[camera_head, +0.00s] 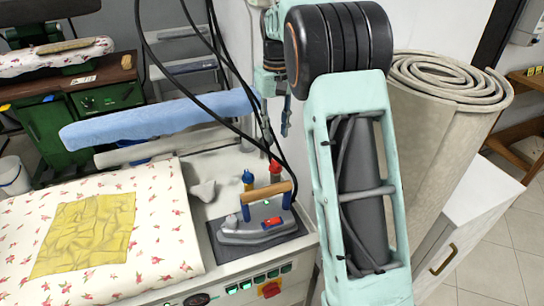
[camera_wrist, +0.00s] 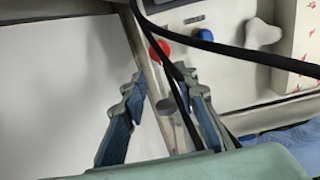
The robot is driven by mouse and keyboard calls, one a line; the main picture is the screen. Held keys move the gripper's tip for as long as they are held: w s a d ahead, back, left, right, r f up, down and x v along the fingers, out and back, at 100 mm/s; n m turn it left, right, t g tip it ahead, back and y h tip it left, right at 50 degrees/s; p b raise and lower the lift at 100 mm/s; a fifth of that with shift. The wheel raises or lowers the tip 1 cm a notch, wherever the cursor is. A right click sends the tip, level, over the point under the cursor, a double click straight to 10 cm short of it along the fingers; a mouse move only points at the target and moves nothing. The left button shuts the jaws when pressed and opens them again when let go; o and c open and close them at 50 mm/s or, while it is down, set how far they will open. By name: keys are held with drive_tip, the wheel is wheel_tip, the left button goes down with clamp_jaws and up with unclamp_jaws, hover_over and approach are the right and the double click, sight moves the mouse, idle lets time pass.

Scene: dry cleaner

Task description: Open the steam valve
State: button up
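My gripper (camera_head: 277,122) points down beside the ironing table's back right corner; its fingers stand apart with nothing gripped in the wrist view (camera_wrist: 158,95). Below it, near the white wall, a red-topped part (camera_head: 275,167) stands beside a yellow part with a blue top (camera_head: 248,180). The red top (camera_wrist: 160,50) and blue top (camera_wrist: 205,35) also show in the wrist view. I cannot tell for sure which is the steam valve. A grey round end (camera_wrist: 164,105) shows between the fingers in the wrist view, apart from the pads.
Black hoses (camera_head: 222,55) hang across the gripper's area. An iron (camera_head: 260,232) rests on a dark pad in front of the red part. A flowered board (camera_head: 165,225) with yellow cloth (camera_head: 85,235) lies left. A rolled carpet (camera_head: 440,100) stands right.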

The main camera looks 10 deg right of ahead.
sight(276, 162)
wheel_tip(276, 162, down, 11)
drive_tip(key=shift+r+b, duration=0.1)
drive_tip(key=shift+b, duration=0.2)
drive_tip(key=shift+c, duration=0.3)
clamp_jaws()
